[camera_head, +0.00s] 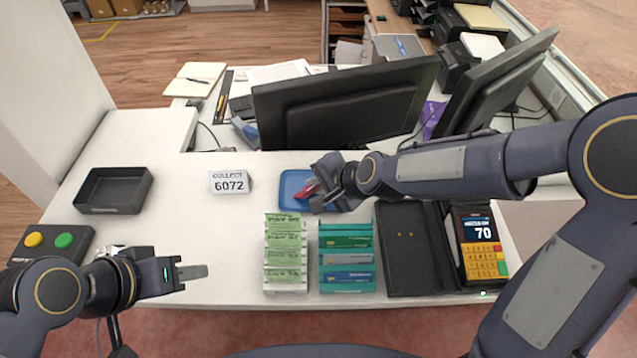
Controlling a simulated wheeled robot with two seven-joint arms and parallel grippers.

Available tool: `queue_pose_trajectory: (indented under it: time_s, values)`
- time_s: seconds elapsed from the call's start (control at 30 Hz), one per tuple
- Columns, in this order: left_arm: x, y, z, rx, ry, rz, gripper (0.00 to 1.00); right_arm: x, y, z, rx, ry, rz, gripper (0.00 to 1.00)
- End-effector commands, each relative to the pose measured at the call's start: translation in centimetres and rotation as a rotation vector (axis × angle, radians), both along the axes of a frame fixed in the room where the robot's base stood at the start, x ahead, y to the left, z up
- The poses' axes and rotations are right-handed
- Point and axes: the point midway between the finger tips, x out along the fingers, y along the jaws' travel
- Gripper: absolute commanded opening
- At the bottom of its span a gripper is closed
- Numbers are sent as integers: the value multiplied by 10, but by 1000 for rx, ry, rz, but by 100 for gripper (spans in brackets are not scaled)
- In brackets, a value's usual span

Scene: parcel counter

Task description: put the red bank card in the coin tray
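The red bank card (308,191) is at the fingers of my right gripper (319,192), which looks shut on it. The card is tilted and partly hidden by the gripper. It is over the right part of a shallow blue tray (287,198), which looks like the coin tray; I cannot tell whether the card touches it. The gripper covers the tray's right side. My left gripper (192,271) is over the front left of the counter, away from the card. Its fingers are seen edge-on, so its opening is unclear, and nothing shows in it.
A black tray (84,203), a sign reading 6072 (230,182), green slips (285,254), a teal card rack (347,227), an open black case (405,284) and a card terminal (480,245) stand on the counter. Monitors (345,104) stand behind. The left middle counter is clear.

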Motion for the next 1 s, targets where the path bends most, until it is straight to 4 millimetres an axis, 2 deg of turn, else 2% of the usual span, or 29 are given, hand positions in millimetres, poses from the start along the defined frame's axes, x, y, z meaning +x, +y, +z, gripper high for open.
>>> queue_pose_trajectory:
  time_s: [0.17, 0.63, 0.8, 1.0]
  values:
    - [0, 0, 4, 0, 0, 0, 36, -3, -3, 9, 0, -2, 0, 10]
    - [0, 0, 23, 0, 0, 0, 36, -49, -50, 77, 1, -4, -1, 10]
    - [0, 0, 26, 0, 0, 0, 36, -58, -58, 87, 0, -1, -1, 10]
    - [0, 0, 26, 0, 0, 0, 36, -61, -61, 88, -1, 0, 1, 10]
